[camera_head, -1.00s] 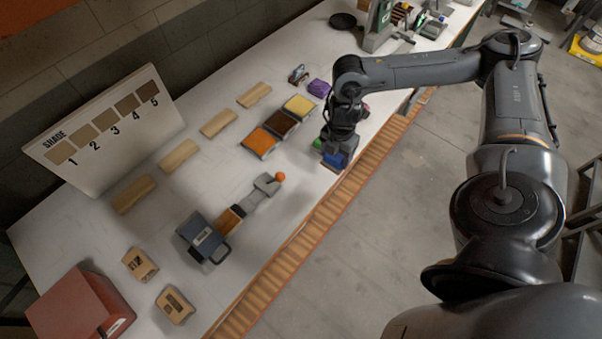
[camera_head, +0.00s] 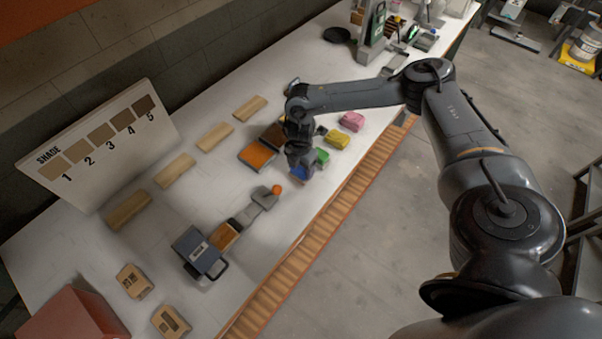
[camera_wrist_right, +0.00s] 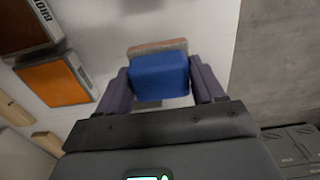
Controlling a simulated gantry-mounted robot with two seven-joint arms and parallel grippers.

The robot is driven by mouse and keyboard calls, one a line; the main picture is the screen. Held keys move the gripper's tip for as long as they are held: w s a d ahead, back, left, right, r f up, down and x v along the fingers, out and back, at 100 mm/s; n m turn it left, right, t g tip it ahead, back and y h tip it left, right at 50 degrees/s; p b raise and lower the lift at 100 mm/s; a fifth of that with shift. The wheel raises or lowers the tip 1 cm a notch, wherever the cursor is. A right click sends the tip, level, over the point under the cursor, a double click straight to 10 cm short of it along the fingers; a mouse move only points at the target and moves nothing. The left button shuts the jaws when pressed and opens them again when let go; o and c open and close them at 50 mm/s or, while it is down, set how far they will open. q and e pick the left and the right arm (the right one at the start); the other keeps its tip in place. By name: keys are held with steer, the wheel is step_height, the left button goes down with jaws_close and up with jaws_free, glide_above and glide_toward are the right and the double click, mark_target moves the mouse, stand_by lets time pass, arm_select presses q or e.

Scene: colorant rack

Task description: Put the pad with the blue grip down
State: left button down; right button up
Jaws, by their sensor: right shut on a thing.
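The pad with the blue grip (camera_head: 300,173) is in my right gripper (camera_head: 300,165), near the table's front edge in the head view. In the right wrist view the blue grip (camera_wrist_right: 160,77) sits between both fingers, and a tan-brown pad edge (camera_wrist_right: 158,46) shows beyond it. My right gripper is shut on the blue grip. I cannot tell whether the pad touches the white table (camera_head: 300,215). My left gripper is not in view.
Green (camera_head: 321,156), yellow (camera_head: 337,138) and pink (camera_head: 351,121) grips stand right of the gripper. An orange tray (camera_head: 257,154) lies left of it. A device with an orange knob (camera_head: 277,189) is close in front. Wooden blocks (camera_head: 214,137) line the back.

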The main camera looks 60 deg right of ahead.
mark_target(301, 173)
steer(key=shift+f, duration=1.95)
steer(key=shift+f, duration=0.1)
steer(key=o, duration=1)
step_height(301, 173, up, 12)
steer(key=shift+r, duration=0.1)
